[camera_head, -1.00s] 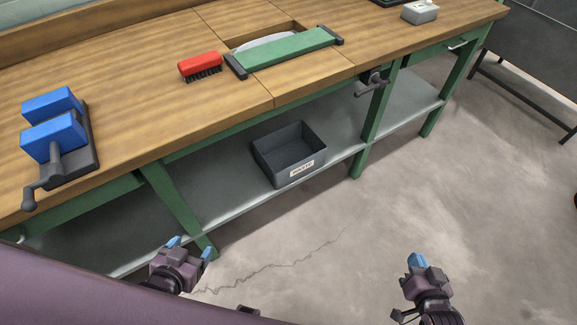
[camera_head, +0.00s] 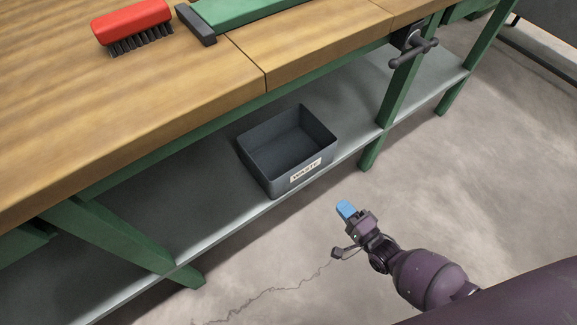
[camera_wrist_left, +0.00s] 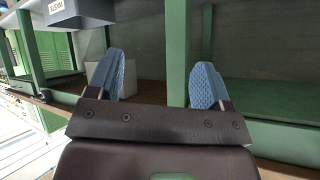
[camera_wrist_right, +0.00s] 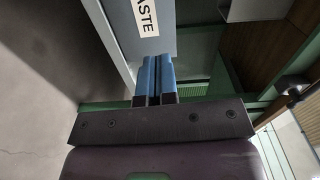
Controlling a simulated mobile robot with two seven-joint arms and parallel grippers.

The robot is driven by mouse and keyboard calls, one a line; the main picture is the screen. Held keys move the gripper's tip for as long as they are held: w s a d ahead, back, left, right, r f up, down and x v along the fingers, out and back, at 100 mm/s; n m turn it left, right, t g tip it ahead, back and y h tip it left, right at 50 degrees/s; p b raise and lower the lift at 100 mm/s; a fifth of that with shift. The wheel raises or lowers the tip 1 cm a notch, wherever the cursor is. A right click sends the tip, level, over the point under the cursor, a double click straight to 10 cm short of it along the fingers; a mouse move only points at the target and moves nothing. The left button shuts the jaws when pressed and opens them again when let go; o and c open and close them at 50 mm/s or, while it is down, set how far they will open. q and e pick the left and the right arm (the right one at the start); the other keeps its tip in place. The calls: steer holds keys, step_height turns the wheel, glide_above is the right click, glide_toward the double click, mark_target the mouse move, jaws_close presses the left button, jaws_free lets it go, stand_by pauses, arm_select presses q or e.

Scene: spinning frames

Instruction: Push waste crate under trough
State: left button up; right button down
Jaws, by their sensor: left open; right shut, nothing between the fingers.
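The dark grey waste crate (camera_head: 256,162) sits on the lower shelf of the bench, near its front edge, with its label facing out. It looks empty. My right gripper (camera_head: 346,210) is shut and empty, in front of the crate and to its lower right. In the right wrist view its closed fingers (camera_wrist_right: 158,76) point toward the crate's labelled front (camera_wrist_right: 150,45); contact cannot be told. My left gripper (camera_wrist_left: 160,78) is open and empty in the left wrist view, with the crate (camera_wrist_left: 88,14) at upper left. It is outside the head view. I cannot clearly identify the trough.
The grey lower shelf (camera_head: 205,205) has free room left of the crate. A green bench leg (camera_head: 398,95) and a vise handle (camera_head: 415,50) stand to its right. A red brush (camera_head: 132,22) lies on the benchtop. The floor in front is clear.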

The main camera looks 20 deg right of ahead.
step_height(320, 180, down, 2)
steer(key=b, duration=0.3)
glide_toward(305, 168)
steer(key=x, duration=0.6)
steer(key=shift+w+f, duration=0.15)
steer(key=shift+f, duration=0.1)
arm_select(q)
steer(key=shift+a+f+n+t, duration=0.3)
steer(key=shift+a+f+t, duration=0.05)
steer(key=shift+t, duration=0.15)
arm_select(e)
steer(key=shift+w+a+r, duration=0.1)
steer(key=shift+w+a, duration=0.05)
steer(key=shift+w, duration=0.45)
arm_select(q)
steer(key=shift+s+f, duration=0.1)
